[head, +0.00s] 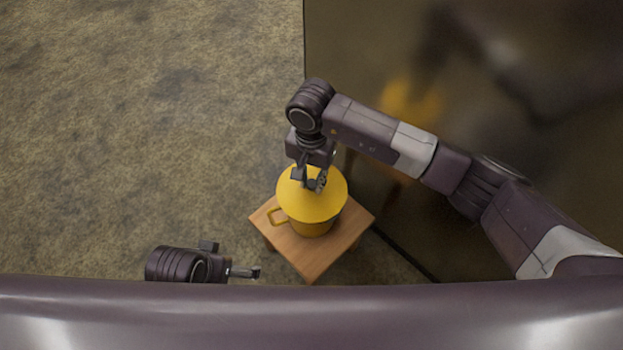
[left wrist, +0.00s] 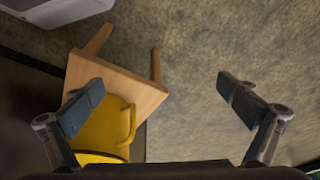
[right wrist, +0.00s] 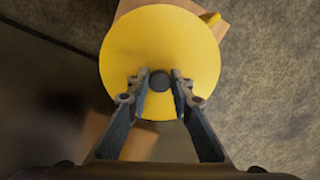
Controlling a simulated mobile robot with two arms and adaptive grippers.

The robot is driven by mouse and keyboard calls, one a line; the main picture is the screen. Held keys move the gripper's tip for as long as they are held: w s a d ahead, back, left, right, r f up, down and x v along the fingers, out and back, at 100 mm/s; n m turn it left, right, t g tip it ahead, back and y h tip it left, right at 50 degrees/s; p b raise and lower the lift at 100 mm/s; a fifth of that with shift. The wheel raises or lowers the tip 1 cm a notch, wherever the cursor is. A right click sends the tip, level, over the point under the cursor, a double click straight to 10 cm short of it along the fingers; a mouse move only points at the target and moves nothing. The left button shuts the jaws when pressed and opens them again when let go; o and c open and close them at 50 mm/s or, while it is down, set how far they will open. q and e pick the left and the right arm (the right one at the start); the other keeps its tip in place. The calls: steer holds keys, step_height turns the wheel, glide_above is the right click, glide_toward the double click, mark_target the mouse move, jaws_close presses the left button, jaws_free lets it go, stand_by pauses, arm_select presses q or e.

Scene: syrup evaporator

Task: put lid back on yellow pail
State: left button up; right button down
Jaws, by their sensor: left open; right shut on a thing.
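The yellow lid (head: 318,208) is a round disc with a dark knob (right wrist: 160,81) at its middle. My right gripper (head: 314,184) is shut on the knob from above, and the lid is over the pail's top. The yellow pail (head: 312,228) stands on a small wooden stool, its handle at the left; the lid hides its rim, so I cannot tell whether the lid touches it. The pail and handle also show in the left wrist view (left wrist: 105,128). My left gripper (head: 255,272) is open and empty, low and left of the stool.
The wooden stool (head: 309,264) has bare top around the pail. A dark glossy panel (head: 480,90) stands close behind and right of the stool, reflecting the arm and pail. The floor (head: 150,120) at the left is clear.

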arm_select(q)
steer(key=shift+r, duration=0.5)
steer(key=shift+r, duration=0.1)
steer(key=shift+s+a+r, duration=0.1)
steer(key=shift+s+r, duration=0.05)
steer(key=shift+r, duration=0.05)
steer(key=shift+b, duration=0.3)
stand_by(0.5)
steer(key=shift+s+r, duration=0.35)
steer(key=shift+r, duration=0.3)
arm_select(e)
steer(key=shift+f, duration=0.1)
arm_select(q)
steer(key=shift+r, duration=0.35)
